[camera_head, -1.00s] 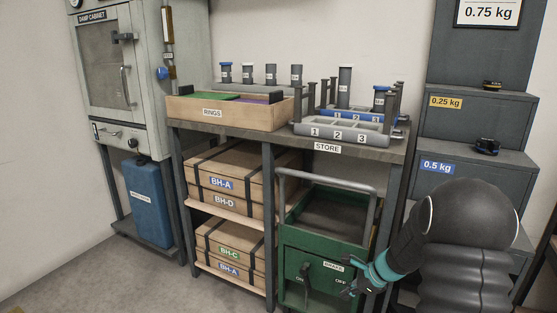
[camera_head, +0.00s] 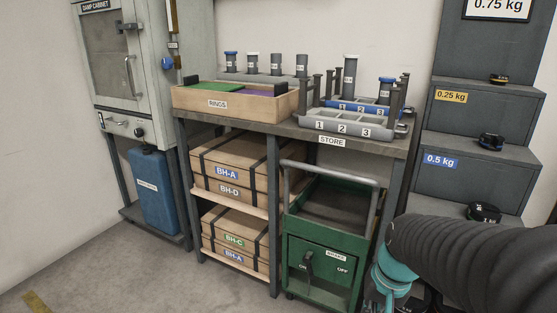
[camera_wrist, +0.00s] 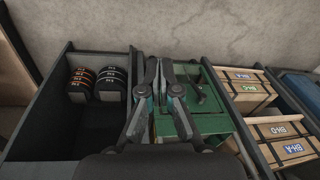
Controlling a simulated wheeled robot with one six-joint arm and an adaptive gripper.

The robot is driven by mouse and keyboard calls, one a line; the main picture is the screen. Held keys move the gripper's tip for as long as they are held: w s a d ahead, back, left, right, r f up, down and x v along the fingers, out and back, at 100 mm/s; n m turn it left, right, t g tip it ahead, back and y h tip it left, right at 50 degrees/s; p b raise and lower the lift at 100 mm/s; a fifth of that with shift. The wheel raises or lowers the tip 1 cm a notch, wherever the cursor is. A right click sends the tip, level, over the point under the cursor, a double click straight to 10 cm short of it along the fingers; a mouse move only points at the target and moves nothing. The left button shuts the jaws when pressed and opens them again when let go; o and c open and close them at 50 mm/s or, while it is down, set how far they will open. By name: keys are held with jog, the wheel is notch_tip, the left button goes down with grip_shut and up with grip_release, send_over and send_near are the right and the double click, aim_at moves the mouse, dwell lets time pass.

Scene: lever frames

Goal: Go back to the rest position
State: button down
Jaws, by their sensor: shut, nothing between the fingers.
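My gripper (camera_wrist: 159,70) shows in the wrist view with its two fingers close together and nothing between them. In the head view the fingers are out of sight, and only my dark arm and a teal joint show at the lower right. The green cart (camera_head: 325,230) stands under the store bench's right end. Its black brake lever (camera_head: 308,262) is on the front panel, by the ON mark at left, with OFF to the right. The lever (camera_wrist: 199,93) also shows in the wrist view, apart from my fingers.
The store bench (camera_head: 240,128) holds a rings box (camera_head: 232,105) and grey racks (camera_head: 345,124). Wooden cases (camera_head: 228,174) fill its shelves. Grey weight steps (camera_head: 470,182) stand at right, near my arm. The floor at front left is clear.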

jog(key=s+a+r+n+t+p, duration=0.1)
jog(key=s+r+t, duration=0.1)
jog(key=s+r, duration=0.2)
jog(key=s+a+r+n+t+h+p, duration=0.1)
jog(key=s+r, duration=0.3)
jog(key=r, duration=0.4)
jog(key=shift+a+n+t+p, duration=0.25)
jog(key=shift+n+t+p, duration=0.15)
jog(key=shift+n+t, duration=0.2)
